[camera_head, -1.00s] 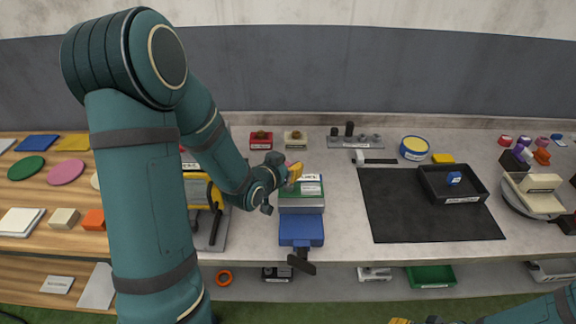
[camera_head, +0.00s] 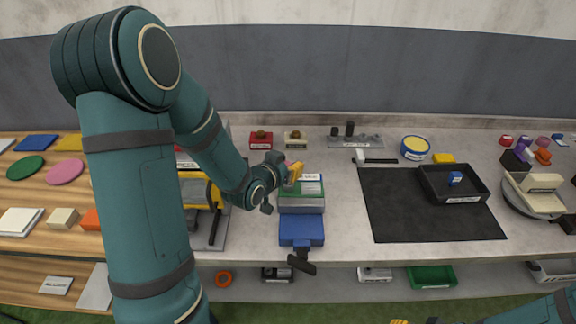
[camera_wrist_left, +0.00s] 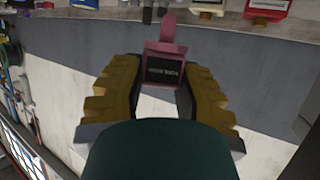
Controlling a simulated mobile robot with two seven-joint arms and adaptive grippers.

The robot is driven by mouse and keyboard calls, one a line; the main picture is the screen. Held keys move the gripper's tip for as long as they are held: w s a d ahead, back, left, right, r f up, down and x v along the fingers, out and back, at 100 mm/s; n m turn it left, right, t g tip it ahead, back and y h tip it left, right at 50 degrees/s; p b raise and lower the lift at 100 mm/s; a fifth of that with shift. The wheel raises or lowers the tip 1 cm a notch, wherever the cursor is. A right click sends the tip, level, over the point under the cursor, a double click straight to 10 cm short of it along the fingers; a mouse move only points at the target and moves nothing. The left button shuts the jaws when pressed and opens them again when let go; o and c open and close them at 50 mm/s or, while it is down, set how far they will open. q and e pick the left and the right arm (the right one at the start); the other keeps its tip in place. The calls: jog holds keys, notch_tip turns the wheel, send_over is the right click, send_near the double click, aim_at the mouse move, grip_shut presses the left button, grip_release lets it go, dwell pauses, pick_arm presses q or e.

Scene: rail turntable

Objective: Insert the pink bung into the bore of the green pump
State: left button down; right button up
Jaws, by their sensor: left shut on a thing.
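My left gripper (camera_head: 294,172) is shut on the pink bung, with its yellow fingers over the back left of the green pump. The pink bung (camera_wrist_left: 163,63) shows between the fingers in the left wrist view, with a dark label facing the camera and a narrower pink part beyond. In the head view only a bit of pink shows by the fingers. The green pump (camera_head: 302,192) sits behind a blue vise (camera_head: 301,231), with a white label on top. I cannot make out its bore.
A dark mat (camera_head: 420,222) and a black tray (camera_head: 477,194) with a blue block lie to the right. Red (camera_head: 261,141) and beige (camera_head: 295,141) blocks stand behind the pump. A yellow machine (camera_head: 197,192) stands close left.

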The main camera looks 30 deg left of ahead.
aim_at(288, 164)
pick_arm(q)
jog(key=shift+b, duration=0.65)
dwell(1.1)
jog(key=shift+f+b, duration=1.65)
jog(key=shift+b, duration=0.4)
jog(key=c, duration=0.7)
grip_release()
notch_tip(288, 164, up, 10)
jog(key=shift+r, duration=0.1)
